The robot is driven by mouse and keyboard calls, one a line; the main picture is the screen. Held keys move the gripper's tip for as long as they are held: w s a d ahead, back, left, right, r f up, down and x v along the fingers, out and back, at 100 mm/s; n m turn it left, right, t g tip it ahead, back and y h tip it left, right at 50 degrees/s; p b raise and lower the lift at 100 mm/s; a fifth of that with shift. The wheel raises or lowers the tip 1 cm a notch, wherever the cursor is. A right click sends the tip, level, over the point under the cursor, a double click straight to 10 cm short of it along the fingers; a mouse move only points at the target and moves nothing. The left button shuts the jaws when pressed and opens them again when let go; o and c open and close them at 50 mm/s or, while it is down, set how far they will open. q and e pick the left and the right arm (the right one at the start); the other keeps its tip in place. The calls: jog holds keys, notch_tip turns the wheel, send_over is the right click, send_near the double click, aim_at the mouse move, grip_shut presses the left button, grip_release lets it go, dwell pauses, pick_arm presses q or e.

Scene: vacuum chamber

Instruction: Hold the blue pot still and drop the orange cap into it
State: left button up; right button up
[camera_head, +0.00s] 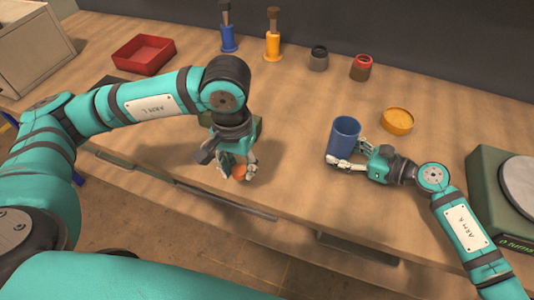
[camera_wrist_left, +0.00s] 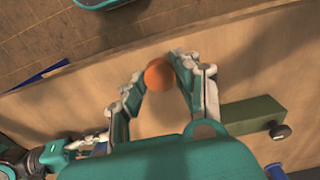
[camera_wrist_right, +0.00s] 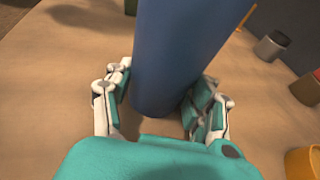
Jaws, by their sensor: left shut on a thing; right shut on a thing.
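The orange cap (camera_head: 239,173) is between the fingers of my left gripper (camera_head: 238,172), near the front edge of the table. In the left wrist view the cap (camera_wrist_left: 158,74) shows as a round orange shape at the fingertips. The blue pot (camera_head: 345,136) stands upright on the table to the right. My right gripper (camera_head: 347,157) is shut on the pot from its front right side. In the right wrist view the pot (camera_wrist_right: 178,60) fills the space between the fingers. The cap is well to the left of the pot.
A yellow-orange round dish (camera_head: 397,121) lies behind the pot. A red tray (camera_head: 144,54), blue and orange brush holders (camera_head: 273,46), a grey jar (camera_head: 318,58) and a red jar (camera_head: 361,67) stand farther back. A green scale (camera_head: 500,190) is at right. The table between the grippers is clear.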

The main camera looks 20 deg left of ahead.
pick_arm(q)
jog(key=w+d+r, duration=0.3)
jog(key=w+d, duration=0.6)
jog(key=w+d+r, duration=0.3)
jog(key=w+d, duration=0.5)
jog(key=d, duration=0.2)
jog(key=shift+w+r, duration=0.3)
jog(key=shift+w, duration=0.1)
jog(key=shift+f, duration=0.55)
dwell(1.0)
jog(key=o, duration=1.2)
dwell(0.4)
